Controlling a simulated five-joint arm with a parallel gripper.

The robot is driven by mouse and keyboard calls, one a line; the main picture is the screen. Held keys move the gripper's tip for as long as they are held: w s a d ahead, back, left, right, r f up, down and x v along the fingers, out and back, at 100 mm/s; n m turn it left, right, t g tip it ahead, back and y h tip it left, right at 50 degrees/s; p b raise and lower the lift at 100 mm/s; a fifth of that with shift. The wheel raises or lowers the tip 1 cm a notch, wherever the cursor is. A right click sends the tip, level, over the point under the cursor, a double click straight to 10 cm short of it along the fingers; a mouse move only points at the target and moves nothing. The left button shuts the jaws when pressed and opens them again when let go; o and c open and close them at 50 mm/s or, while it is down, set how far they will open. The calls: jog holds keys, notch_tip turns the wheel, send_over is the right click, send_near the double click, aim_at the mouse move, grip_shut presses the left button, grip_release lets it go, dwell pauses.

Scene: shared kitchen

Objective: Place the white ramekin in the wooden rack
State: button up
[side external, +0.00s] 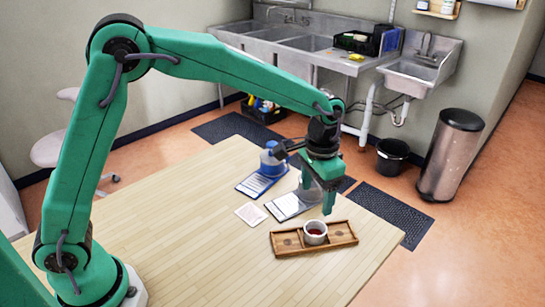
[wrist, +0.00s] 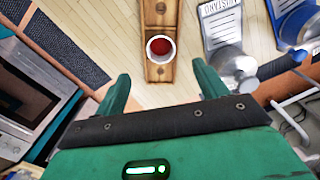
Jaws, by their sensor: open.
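The white ramekin (side external: 315,232) has dark red contents and stands upright in the wooden rack (side external: 345,232), around its middle. It also shows in the wrist view (wrist: 149,57), with the rack (wrist: 158,14) running up and down the picture. My gripper (side external: 317,196) is above the table near the rack and ramekin. In the wrist view my gripper (wrist: 160,78) has its fingers wide apart with nothing between them. The ramekin shows just beyond the fingertips, apart from them.
A blue-topped container (side external: 270,162) stands on a labelled card behind the rack. A clear or metallic container (wrist: 228,58) stands on the "mustard" card (wrist: 217,20), partly behind my gripper in the side view. A pale card (side external: 251,214) lies left. The table's front left is clear.

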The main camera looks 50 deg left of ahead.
jog(key=s+a+r+n+t, duration=0.3)
jog(key=s+a+r+t, duration=0.1)
jog(key=s+a+r, duration=0.95)
jog(key=s+a+f+n+t, duration=0.1)
jog(key=s+a, duration=0.3)
jog(key=s, duration=0.5)
jog(key=shift+s+f+t, duration=0.25)
jog(key=shift+f+t, duration=0.05)
jog(key=shift+f, duration=0.35)
